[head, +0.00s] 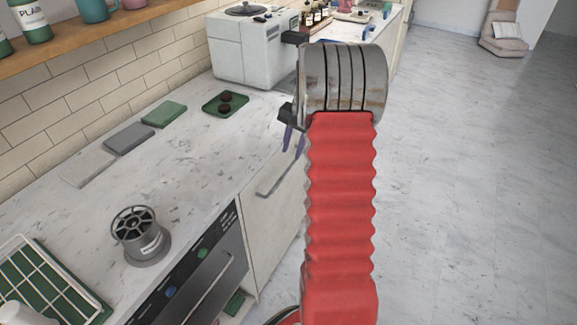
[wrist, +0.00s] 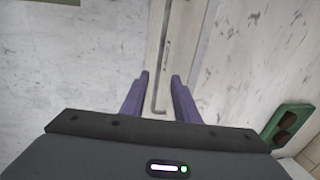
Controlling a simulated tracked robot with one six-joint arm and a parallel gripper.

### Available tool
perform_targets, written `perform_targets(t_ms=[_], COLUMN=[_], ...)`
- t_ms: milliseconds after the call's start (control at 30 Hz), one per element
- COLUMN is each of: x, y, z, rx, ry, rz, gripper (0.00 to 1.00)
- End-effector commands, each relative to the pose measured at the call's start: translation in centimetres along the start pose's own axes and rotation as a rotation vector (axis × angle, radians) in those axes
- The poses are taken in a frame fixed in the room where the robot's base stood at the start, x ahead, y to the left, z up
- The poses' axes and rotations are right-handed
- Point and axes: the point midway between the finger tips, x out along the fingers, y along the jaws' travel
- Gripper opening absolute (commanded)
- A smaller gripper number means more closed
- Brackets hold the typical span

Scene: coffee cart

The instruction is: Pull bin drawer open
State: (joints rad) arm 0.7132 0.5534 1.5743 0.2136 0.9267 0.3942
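The pale bin drawer front (head: 268,222) is below the counter, right of the dark appliance, and looks flush with it. Its long thin bar handle (head: 277,178) runs along the top of the front. In the wrist view the handle (wrist: 157,82) runs lengthwise, its lower end between my two purple fingers. My gripper (head: 293,142) points down at the handle's far end, and my red arm hides part of the front. In the wrist view my gripper (wrist: 162,82) is open with a gap around the bar. I cannot tell whether the fingers reach down to it.
The counter (head: 175,190) holds a green tray (head: 211,107) with two dark discs, a grey canister (head: 150,249), flat pads and a white machine (head: 245,60). The dark appliance (head: 190,285) has its own handle. The floor (head: 460,190) on the right is clear.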

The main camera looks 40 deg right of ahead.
Motion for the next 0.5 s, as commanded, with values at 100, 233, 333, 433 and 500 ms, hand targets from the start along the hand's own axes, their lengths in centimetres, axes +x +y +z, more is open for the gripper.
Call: perform_targets(t_ms=[100,233,333,433,500], x=[2.0,4.0,5.6,7.0,7.9], y=[0.1,0.1,0.1,0.1,0.1], z=[0.1,0.1,0.1,0.1,0.1], rx=[0.0,0.001,0.002,0.002,0.001], ry=[-0.003,-0.004,-0.003,-0.002,-0.003], rz=[0.002,0.002,0.002,0.001,0.001], gripper=[0.28,0.28,0.28,0.28,0.28])
